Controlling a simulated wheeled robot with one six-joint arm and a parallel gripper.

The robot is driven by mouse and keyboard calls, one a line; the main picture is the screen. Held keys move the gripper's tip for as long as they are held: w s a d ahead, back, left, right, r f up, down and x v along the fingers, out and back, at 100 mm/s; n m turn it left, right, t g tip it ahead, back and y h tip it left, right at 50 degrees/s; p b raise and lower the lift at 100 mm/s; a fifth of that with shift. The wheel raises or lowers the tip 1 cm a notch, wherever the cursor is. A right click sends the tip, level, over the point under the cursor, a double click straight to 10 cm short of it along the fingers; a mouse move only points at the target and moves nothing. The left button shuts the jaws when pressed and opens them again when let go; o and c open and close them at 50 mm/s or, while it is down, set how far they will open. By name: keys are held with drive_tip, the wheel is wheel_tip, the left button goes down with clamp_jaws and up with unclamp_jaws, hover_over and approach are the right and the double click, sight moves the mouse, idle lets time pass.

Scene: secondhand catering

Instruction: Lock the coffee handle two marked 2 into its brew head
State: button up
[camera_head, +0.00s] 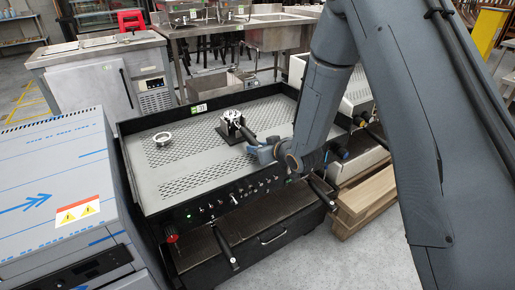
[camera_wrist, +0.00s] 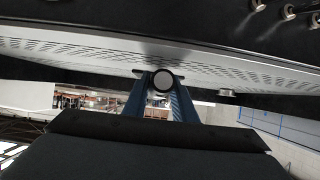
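A metal coffee handle (camera_head: 247,133) with a black grip rests in a small black stand (camera_head: 229,134) on the perforated tray top of the black coffee machine (camera_head: 180,208). No number 2 can be read on it. My gripper (camera_head: 262,153) is at the outer end of its grip. In the wrist view the round grip end (camera_wrist: 163,80) shows between the tips of the two blue fingers; whether they press on it is unclear. Other black handles stick out from the machine's front, one at the left (camera_head: 225,248) and one at the right (camera_head: 322,190). The brew heads cannot be made out.
A loose metal ring (camera_head: 162,139) lies on the tray's left part; the tray is bare around it. A grey-blue appliance (camera_head: 60,190) stands close at the left. A stainless counter (camera_head: 100,75) is behind. Wooden pallets (camera_head: 365,203) lie at the right.

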clamp_jaws()
drive_tip(key=shift+r, duration=0.1)
drive_tip(key=shift+r, duration=0.15)
drive_tip(key=shift+r+p, duration=0.5)
drive_tip(key=shift+r+p, duration=2.15)
drive_tip(key=shift+r, duration=0.85)
